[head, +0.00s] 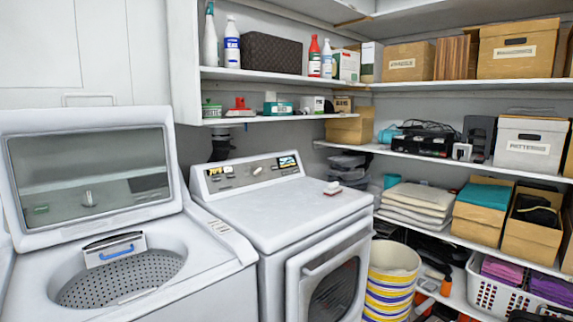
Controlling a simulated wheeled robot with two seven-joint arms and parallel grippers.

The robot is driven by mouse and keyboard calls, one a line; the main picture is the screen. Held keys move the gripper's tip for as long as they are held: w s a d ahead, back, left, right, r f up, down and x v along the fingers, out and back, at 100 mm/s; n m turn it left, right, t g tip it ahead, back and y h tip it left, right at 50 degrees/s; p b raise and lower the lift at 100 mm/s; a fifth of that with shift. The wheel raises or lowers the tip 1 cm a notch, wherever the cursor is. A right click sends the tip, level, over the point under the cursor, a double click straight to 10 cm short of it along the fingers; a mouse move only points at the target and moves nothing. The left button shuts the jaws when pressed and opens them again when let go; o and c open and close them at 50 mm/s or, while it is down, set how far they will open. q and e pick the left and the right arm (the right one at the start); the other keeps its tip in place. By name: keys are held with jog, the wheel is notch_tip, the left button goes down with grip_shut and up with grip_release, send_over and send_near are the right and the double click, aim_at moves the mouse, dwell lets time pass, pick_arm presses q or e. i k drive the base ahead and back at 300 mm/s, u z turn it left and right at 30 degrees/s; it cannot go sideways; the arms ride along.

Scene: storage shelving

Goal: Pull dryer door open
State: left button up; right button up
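The white dryer (285,210) stands in the middle of the head view, to the right of the washer. Its door (330,280) is on the front face, with a pale frame, a dark round window (334,292) and a long bar handle (338,252) along the top. The door looks shut, and its lower part is cut off by the picture's bottom edge. Neither of my grippers shows in the head view.
A top-loading washer (215,262) with its glass lid (90,180) raised stands at left. A striped bin (392,285) is close to the dryer's right side. Shelves (440,158) with boxes line the right wall.

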aim_at(327, 282)
jog(key=u, duration=0.4)
jog(key=k, duration=0.3)
jog(key=z, duration=1.4)
jog(key=i, duration=1.65)
jog(key=u, duration=0.6)
